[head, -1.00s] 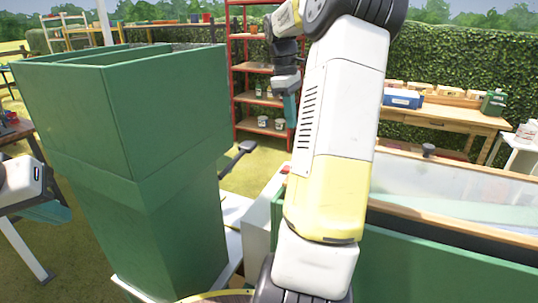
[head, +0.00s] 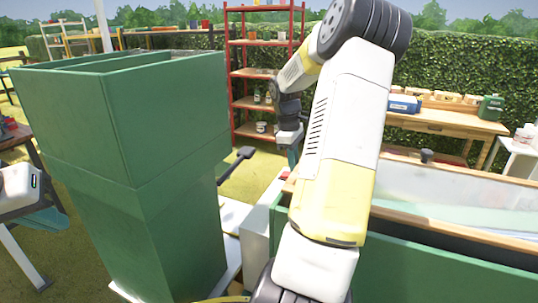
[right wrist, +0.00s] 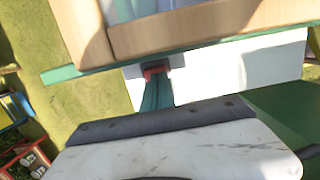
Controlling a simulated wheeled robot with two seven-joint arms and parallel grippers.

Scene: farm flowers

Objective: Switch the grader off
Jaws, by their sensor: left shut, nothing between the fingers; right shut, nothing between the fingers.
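A tall green hopper-like machine (head: 150,130) fills the left of the head view, with a dark-handled lever (head: 238,160) at its right side. A white box (head: 257,225) stands to its right, and a small red part (head: 284,173) shows at its top. In the right wrist view a red part (right wrist: 155,70) with a dark surround sits right at the tip of my right gripper (right wrist: 157,95); I cannot tell if they touch. The right gripper's teal fingers (head: 292,153) are shut and empty. My left gripper (head: 42,223) is shut at the left edge, apart from the machine.
A long green, wood-rimmed unit (head: 450,262) with a clear cover lies at the right, beneath my right arm. A red shelf rack (head: 265,75), a wooden table (head: 440,122) and a hedge stand behind. Grass is open between the machine and the rack.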

